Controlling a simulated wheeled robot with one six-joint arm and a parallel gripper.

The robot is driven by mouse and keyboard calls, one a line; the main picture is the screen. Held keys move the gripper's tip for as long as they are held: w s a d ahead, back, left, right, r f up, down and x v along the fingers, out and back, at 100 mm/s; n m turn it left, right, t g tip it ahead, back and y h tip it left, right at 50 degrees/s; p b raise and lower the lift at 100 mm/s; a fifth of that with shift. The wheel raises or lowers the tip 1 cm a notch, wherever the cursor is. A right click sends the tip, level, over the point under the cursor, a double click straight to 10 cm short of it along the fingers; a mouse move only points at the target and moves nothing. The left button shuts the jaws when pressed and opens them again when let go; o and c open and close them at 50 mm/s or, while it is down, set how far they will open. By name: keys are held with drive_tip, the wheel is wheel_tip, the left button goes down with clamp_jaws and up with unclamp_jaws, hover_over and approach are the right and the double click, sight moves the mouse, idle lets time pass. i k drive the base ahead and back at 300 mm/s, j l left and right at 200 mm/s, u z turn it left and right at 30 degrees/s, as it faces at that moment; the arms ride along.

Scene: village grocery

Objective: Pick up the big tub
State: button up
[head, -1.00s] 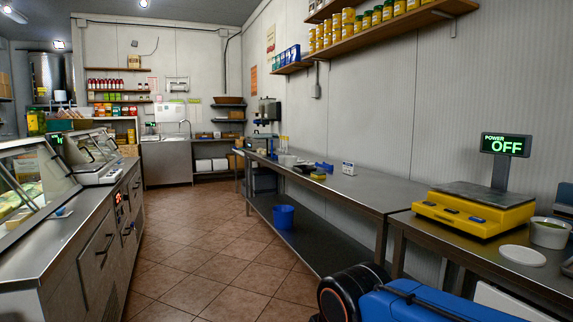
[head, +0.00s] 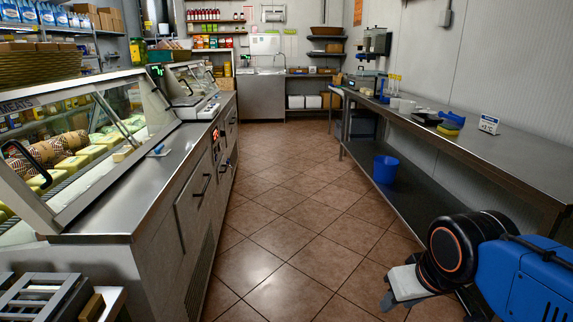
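No tub that I can clearly identify as the big tub shows in the head view. Small white containers (head: 404,106) stand on the steel bench on the right, too small to tell apart. My blue and black arm is at the lower right. A pale grey part at its end looks like my gripper (head: 400,288), low over the floor beside the bench. Most of it is hidden behind the arm, so whether it is open or shut does not show. I see nothing held in it.
The steel bench (head: 480,150) runs along the right wall, with a blue bucket (head: 385,170) on its lower shelf. A glass-fronted display counter (head: 125,205) fills the left. A sink unit (head: 262,97) stands at the back. The tiled aisle (head: 280,215) between is clear.

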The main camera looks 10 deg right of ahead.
sight(406, 106)
drive_tip(key=i+z, duration=0.15)
drive_tip(key=i, duration=0.7)
drive_tip(key=i+j+z, duration=0.15)
drive_tip(key=i, duration=0.7)
drive_tip(key=i+z, duration=0.5)
drive_tip(key=i, duration=1.25)
drive_tip(key=j, duration=0.05)
